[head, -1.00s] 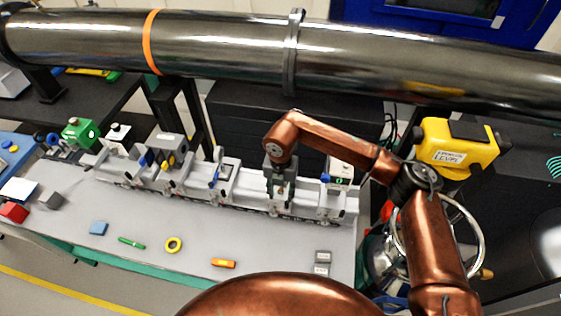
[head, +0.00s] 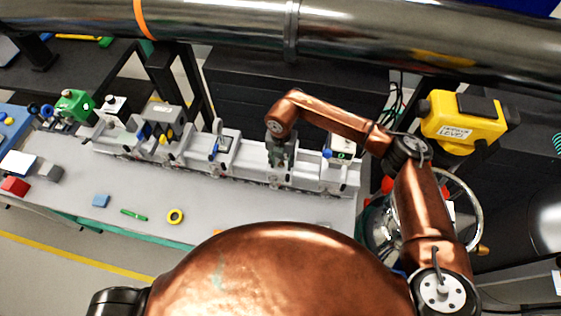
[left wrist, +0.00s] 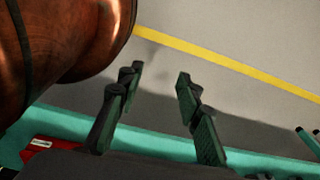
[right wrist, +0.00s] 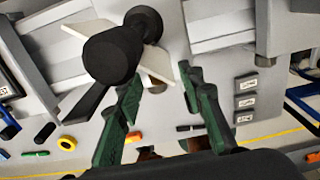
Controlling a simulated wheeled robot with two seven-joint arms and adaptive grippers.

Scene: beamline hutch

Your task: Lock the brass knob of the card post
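My right gripper (head: 281,153) points down over the right part of a pale grey rail (head: 245,180). In the right wrist view its green fingers (right wrist: 160,80) are spread apart. A black cylindrical part (right wrist: 112,52) with white, card-like plates (right wrist: 92,32) behind it stands just beyond the fingertips; I cannot tell whether they touch. This may be the card post. I cannot make out a brass knob there; it may be hidden. In the left wrist view my left gripper (left wrist: 160,74) is open and empty, above the floor near the table's green edge (left wrist: 150,143).
A yellow level box (head: 463,120) stands right of my right arm. A large steel pipe (head: 220,30) crosses above. A yellow ring (head: 175,216) and small blocks lie on the table front.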

